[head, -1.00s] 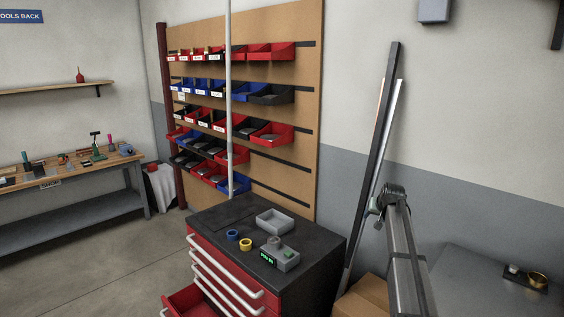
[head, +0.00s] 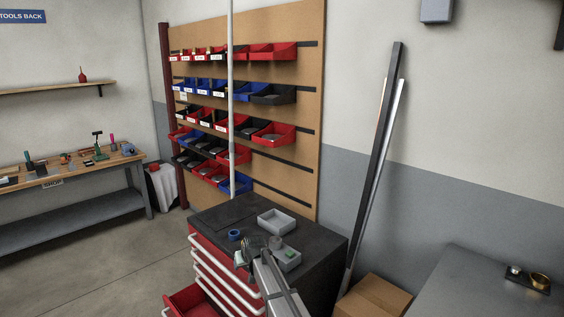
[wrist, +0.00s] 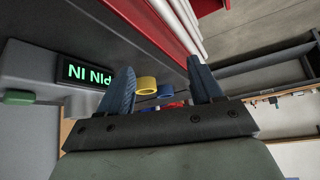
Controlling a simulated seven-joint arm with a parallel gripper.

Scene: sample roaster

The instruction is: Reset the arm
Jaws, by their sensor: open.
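My gripper shows in the wrist view (wrist: 161,64) with two blue-grey fingers spread apart and nothing between them. In the head view my arm reaches in from the bottom, its end over the front of the red tool cabinet's dark top (head: 222,212). A grey device (head: 289,259) with a green button stands beside the arm's end; its green-lit display (wrist: 88,73) shows in the wrist view. A yellow ring (wrist: 146,85) and a blue ring (wrist: 165,90) appear beyond the fingers. In the head view the arm hides the yellow ring; the blue ring (head: 235,235) is visible.
A grey tray (head: 276,221) sits at the back of the cabinet top. A lower cabinet drawer (head: 190,300) is pulled out. A bin rack (head: 300,120) stands behind. Long bars (head: 376,165) lean on the wall. A cardboard box (head: 375,296) and grey table (head: 470,285) are at right.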

